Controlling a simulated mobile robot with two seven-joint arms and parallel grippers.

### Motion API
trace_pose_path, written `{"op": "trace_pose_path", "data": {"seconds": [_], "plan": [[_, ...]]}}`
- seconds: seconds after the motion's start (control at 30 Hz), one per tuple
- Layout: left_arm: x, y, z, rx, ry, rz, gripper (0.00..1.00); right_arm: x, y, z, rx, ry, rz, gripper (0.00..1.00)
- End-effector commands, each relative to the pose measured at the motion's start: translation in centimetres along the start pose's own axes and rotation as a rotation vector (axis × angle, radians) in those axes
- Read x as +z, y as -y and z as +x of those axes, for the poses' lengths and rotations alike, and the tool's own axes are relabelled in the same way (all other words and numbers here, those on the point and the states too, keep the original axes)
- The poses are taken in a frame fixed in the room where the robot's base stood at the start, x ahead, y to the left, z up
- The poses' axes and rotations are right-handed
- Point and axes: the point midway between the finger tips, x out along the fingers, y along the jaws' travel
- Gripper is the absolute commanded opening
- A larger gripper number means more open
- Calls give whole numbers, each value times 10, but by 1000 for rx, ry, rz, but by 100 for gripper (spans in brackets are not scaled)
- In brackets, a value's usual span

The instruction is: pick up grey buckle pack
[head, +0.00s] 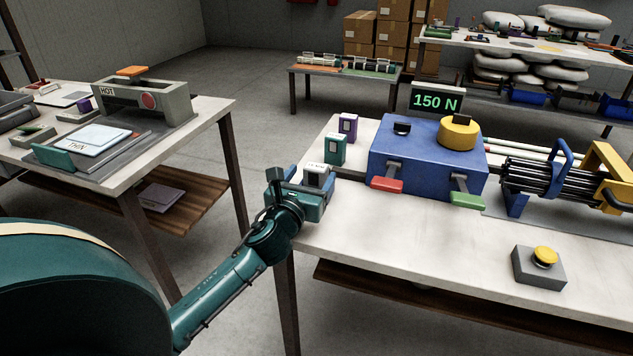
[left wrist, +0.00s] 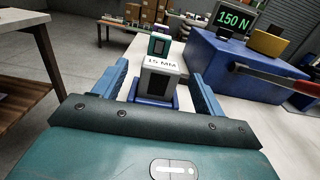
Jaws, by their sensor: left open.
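The grey buckle pack (head: 317,172) stands upright near the left edge of the workbench. In the left wrist view the pack (left wrist: 160,84) has a light top marked "15 MM" and a dark panel on its front. My left gripper (head: 305,182) is at the pack, its two blue fingers open on either side of it. In the left wrist view a gap shows between each finger and the pack. The pack's lower part is partly hidden by the gripper in the head view. My right gripper is not in view.
A teal pack (head: 335,149) and a purple pack (head: 348,127) stand just behind. A blue machine (head: 425,165) with red and green handles and a "150 N" display (head: 436,101) is to the right.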

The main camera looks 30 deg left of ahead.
Motion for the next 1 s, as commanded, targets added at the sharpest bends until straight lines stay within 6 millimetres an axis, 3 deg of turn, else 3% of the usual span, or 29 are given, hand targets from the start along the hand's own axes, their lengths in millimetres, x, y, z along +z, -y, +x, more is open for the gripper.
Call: {"op": "trace_pose_path", "data": {"seconds": [0.17,0.43,0.73,1.0], "plan": [[0,1,13,0,0,-3,71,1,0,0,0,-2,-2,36],[1,1,51,0,0,-3,71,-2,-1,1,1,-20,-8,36],[1,1,57,-1,-1,-3,71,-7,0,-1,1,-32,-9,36],[1,1,57,-1,-1,-2,50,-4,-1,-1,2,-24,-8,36]]}}
